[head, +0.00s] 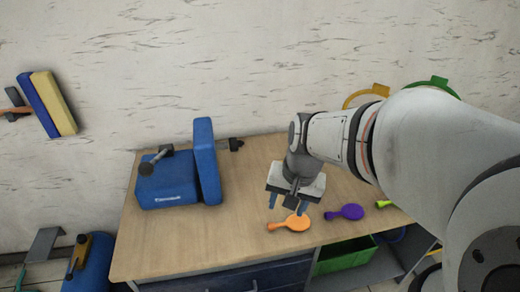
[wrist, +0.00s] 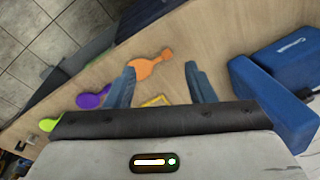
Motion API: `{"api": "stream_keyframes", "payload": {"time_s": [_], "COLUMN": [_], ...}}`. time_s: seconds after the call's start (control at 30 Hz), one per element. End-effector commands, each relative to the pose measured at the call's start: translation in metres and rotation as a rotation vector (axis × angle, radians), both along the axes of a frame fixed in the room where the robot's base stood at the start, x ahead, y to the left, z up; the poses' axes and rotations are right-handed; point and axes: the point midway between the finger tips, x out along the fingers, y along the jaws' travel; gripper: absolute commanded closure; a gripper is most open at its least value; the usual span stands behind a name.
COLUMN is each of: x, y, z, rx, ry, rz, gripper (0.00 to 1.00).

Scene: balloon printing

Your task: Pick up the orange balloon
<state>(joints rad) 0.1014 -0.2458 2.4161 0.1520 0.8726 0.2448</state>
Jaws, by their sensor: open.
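The orange balloon (head: 296,222) lies flat on the wooden table near its front edge, with its neck to the left in the head view. In the wrist view the orange balloon (wrist: 146,68) shows beyond the fingertips, nearer the left finger. My gripper (head: 287,203) is open and empty above the table, a little behind and to the left of the balloon in the head view. In the wrist view my gripper (wrist: 160,70) shows both blue fingers spread apart.
A purple balloon (head: 346,212) and a partly hidden yellow-green balloon (head: 384,204) lie to the right on the wooden table (head: 170,240). A blue machine (head: 170,183) stands at the left. A green bin (head: 342,258) is below the table. The table's front left is clear.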

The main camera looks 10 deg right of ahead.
Motion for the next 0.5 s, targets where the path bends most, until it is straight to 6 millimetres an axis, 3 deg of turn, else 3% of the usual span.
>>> {"api": "stream_keyframes", "payload": {"time_s": [0.03, 0.2, 0.4, 0.5], "x": [0.013, 0.052, 0.083, 0.091], "y": [-0.004, -0.017, -0.035, -0.041], "z": [-0.018, -0.064, -0.113, -0.129], "rx": [0.044, 0.176, 0.277, 0.304], "ry": [0.048, 0.182, 0.314, 0.353], "rz": [-0.117, -0.519, -0.895, -1.008], "gripper": [0.51, 0.51, 0.51, 0.51]}}
